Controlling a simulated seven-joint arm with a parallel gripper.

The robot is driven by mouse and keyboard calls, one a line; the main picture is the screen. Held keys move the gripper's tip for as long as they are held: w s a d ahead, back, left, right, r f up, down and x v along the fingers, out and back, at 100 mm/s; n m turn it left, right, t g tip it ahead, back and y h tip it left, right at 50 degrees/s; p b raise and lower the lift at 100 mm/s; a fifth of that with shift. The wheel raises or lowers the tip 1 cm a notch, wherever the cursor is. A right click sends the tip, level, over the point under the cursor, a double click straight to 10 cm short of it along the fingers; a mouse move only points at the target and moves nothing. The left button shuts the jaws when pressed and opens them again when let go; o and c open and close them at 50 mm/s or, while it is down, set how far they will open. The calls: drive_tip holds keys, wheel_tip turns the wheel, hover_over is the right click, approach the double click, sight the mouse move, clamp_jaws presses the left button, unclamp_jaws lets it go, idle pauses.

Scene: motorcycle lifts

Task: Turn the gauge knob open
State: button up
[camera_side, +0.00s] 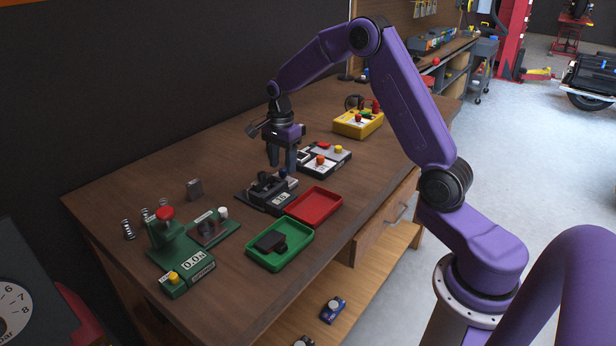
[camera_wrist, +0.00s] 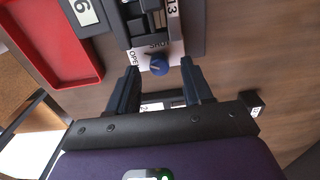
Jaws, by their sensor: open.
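The gauge knob is a small round blue knob (camera_wrist: 159,67) with a pale pointer line, on a white labelled plate at the end of a dark grey fixture (camera_wrist: 196,28). In the side view the blue knob (camera_side: 283,173) shows at the back of the fixture (camera_side: 262,196). My gripper (camera_side: 281,166) points down just over the knob. In the wrist view my gripper (camera_wrist: 160,73) is open, one finger either side of the knob, with gaps on both sides. I cannot tell the exact height.
A red tray (camera_side: 314,206) and a green tray (camera_side: 280,243) holding a dark part lie in front. A green gauge device (camera_side: 185,250) stands at the left. A grey-and-white panel (camera_side: 324,158) and yellow box (camera_side: 358,122) stand behind. The bench's back left is mostly clear.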

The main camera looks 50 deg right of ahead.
wheel_tip(320, 180, up, 15)
drive_tip(key=s+a+f+n, duration=0.3)
drive_tip(key=s+a+n, duration=1.3)
drive_tip(key=s+n, duration=0.4)
drive_tip(key=shift+s+a+f, duration=0.15)
drive_tip(key=shift+s+a, duration=0.15)
drive_tip(key=shift+s, duration=0.1)
drive_tip(key=shift+w, duration=0.1)
wheel_tip(320, 180, up, 3)
drive_tip(key=m+t+y, duration=0.1)
drive_tip(key=m+y, duration=0.3)
drive_tip(key=m, duration=1.9)
hover_over(282, 171)
drive_tip(key=s+d, duration=0.2)
drive_tip(key=d, duration=0.6)
drive_tip(key=x, duration=1.7)
drive_tip(key=shift+w+a+f, duration=0.15)
drive_tip(key=shift+w+a, duration=0.1)
drive_tip(key=shift+a, duration=0.1)
